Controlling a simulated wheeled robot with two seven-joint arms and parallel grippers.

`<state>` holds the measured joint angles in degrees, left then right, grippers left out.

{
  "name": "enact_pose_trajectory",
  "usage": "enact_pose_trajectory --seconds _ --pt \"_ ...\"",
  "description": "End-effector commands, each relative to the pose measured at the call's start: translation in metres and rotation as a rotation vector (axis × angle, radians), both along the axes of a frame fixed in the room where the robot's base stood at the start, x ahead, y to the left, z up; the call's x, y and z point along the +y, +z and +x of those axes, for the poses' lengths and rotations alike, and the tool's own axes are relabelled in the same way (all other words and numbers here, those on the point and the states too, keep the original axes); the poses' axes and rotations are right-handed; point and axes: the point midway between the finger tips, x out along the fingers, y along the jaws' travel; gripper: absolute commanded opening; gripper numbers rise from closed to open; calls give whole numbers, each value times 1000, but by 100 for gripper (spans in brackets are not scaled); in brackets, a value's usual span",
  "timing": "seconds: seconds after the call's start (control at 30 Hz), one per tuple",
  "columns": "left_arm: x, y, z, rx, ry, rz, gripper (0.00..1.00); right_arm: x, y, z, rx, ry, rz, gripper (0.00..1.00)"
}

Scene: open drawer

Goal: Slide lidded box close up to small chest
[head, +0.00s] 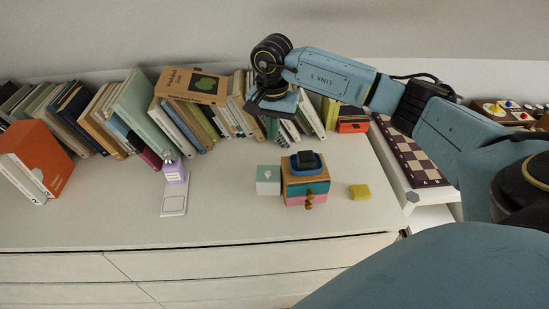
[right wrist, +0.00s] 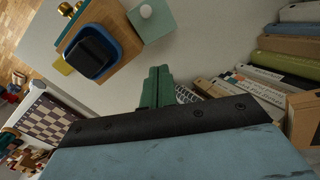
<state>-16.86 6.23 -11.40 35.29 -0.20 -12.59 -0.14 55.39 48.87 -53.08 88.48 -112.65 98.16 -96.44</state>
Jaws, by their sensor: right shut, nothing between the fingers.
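The lidded box (head: 268,181) is a small pale green box with a round white knob on its lid. It stands on the white cabinet top just left of the small chest (head: 307,188), a wooden block with teal and pink drawer fronts. The box and chest look very close; I cannot tell whether they touch. Both also show in the right wrist view, the box (right wrist: 165,25) and the chest (right wrist: 74,38). My right gripper (right wrist: 157,88) is shut and empty, with its green fingers together. It is behind the box, near the books. My left gripper is out of view.
A blue tray (head: 293,170) with a black object (head: 307,161) sits on the chest. A yellow block (head: 360,191) lies to its right. A row of books (head: 150,110) lines the back.

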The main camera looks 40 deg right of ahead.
Motion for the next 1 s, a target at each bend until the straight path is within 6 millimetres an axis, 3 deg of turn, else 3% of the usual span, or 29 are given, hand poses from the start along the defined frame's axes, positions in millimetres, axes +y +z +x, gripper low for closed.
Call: enact_pose_trajectory --seconds 0.1,0.27,0.47,0.8,1.0 --pt "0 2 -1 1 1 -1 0 -27 1 13 1 -10 2 0" --pt "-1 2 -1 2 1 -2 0 -40 -5 18 3 -8 4 0" --pt "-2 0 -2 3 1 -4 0 -39 -34 17 7 -7 4 0" --pt "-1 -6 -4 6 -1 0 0 -38 -107 16 6 -7 4 0" --pt "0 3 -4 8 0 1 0 -16 -100 0 4 -4 3 0"
